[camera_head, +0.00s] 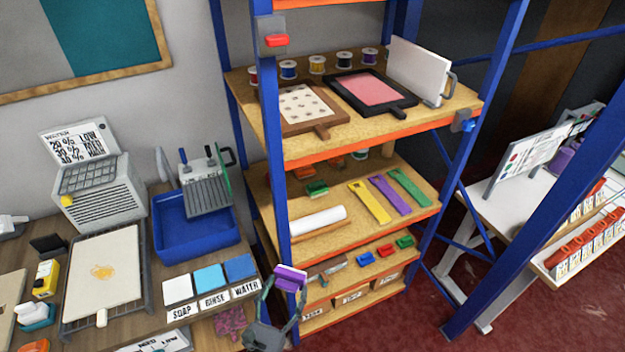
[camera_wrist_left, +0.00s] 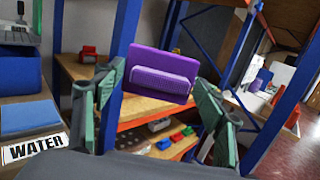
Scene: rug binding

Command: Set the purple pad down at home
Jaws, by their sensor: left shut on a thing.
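The purple pad (camera_head: 291,279) has a flat purple plate with a paler raised grip bar. My left gripper (camera_head: 284,283) is shut on it and holds it in the air in front of the shelf rack, at the right end of the wooden workbench. In the left wrist view the pad (camera_wrist_left: 160,72) sits upright between the two green fingers, its plate facing the camera. A green pad (camera_head: 316,188) sits on the rack's middle shelf, with red pieces behind it. My right gripper is in neither view.
The blue rack post (camera_head: 275,150) stands close behind the held pad. The middle shelf also bears a white roll (camera_head: 317,222) and yellow, purple and green strips. Small blue, red and green pieces (camera_head: 385,250) lie on the shelf below. SOAP, RINSE and WATER cards (camera_head: 213,302) lie left on the bench.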

